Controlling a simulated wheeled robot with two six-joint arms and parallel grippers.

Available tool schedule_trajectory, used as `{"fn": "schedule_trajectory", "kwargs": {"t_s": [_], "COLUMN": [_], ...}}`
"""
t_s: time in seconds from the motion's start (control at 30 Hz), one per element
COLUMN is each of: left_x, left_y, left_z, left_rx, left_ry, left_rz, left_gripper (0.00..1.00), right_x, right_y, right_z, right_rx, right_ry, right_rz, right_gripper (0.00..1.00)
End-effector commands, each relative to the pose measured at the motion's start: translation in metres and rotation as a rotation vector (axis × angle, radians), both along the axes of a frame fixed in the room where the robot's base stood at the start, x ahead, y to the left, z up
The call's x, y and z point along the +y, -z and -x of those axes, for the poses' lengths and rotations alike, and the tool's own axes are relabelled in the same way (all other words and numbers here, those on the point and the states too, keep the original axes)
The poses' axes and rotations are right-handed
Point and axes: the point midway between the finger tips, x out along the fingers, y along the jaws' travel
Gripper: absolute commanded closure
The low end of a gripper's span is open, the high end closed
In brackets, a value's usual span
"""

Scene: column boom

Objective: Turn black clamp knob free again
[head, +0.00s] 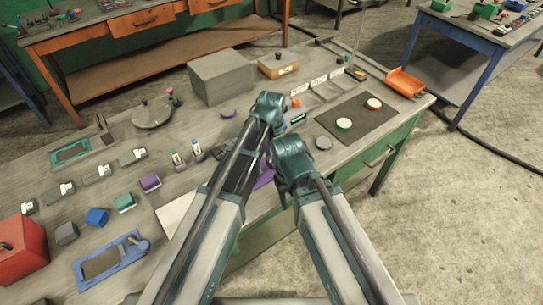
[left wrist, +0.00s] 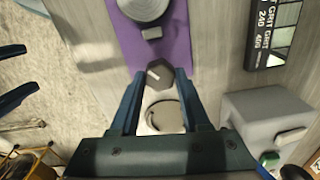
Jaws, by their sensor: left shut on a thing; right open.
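The black clamp knob (left wrist: 159,75) shows in the left wrist view, with a white mark on its top. The fingertips of my left gripper (left wrist: 159,78) are shut on it from both sides. The knob is at the end of a purple strip (left wrist: 178,40), near a round grey disc (left wrist: 166,117) that shows between the fingers. In the head view the knob is hidden by my arms; only a bit of the purple strip (head: 264,178) shows between them. Two dark blue fingers at the left edge of the left wrist view look like my right gripper (left wrist: 31,68), open and empty.
A grey cylinder (left wrist: 143,8) is on the purple strip. A grit-labelled holder (left wrist: 275,35) and a grey box (left wrist: 265,113) are to the right. In the head view, a dark mat (head: 358,121) with two round pieces is at the bench's right, and several small blocks are at its left.

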Motion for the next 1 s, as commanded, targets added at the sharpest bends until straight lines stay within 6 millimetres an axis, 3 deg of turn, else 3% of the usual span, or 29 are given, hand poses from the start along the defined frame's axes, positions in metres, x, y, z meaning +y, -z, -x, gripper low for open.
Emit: {"fn": "schedule_trajectory", "kwargs": {"t_s": [0.6,1.0], "left_x": [-0.0001,-0.0001], "left_y": [0.0001,0.0001], "left_z": [0.0000,0.0000], "left_rx": [0.000,0.000], "left_ry": [-0.573,-0.824], "left_rz": [0.000,0.000], "left_gripper": [1.00,1.00], "right_x": [0.0000,0.0000], "right_y": [0.0001,0.0001], "right_z": [0.0000,0.0000], "right_rx": [0.000,0.000], "right_ry": [0.000,0.000], "right_rz": [0.000,0.000], "right_gripper": [0.50,0.50]}}
